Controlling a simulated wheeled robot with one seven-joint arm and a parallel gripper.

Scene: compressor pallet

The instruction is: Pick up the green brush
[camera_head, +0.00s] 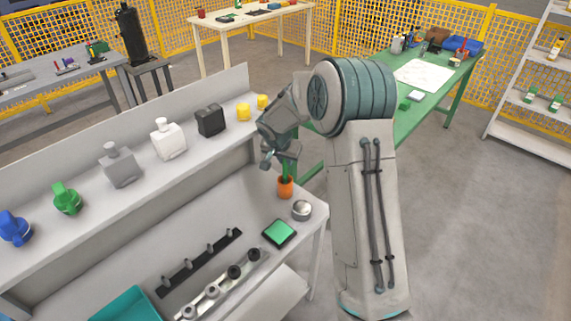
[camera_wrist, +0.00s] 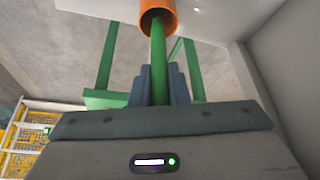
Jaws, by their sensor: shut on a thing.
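The green brush (camera_head: 287,170) is a thin upright green shaft at the right end of the white bench's lower surface. An orange cylinder (camera_head: 285,187) surrounds its lower end; I cannot tell whether this is part of the brush or a cup it stands in. My gripper (camera_head: 287,152) is just above the orange piece, below the upper shelf's edge. In the wrist view, my gripper (camera_wrist: 160,78) is shut on the green shaft (camera_wrist: 158,58), with a finger on each side. The orange cylinder (camera_wrist: 157,16) shows beyond the fingertips. Any bristles are hidden.
A round silver object (camera_head: 302,210) and a green-topped pad (camera_head: 279,233) are close to the brush. The upper shelf (camera_head: 222,141) carries several bottles and yellow items. A black rack (camera_head: 200,263) lies further left. The green table (camera_head: 405,118) is behind my arm.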

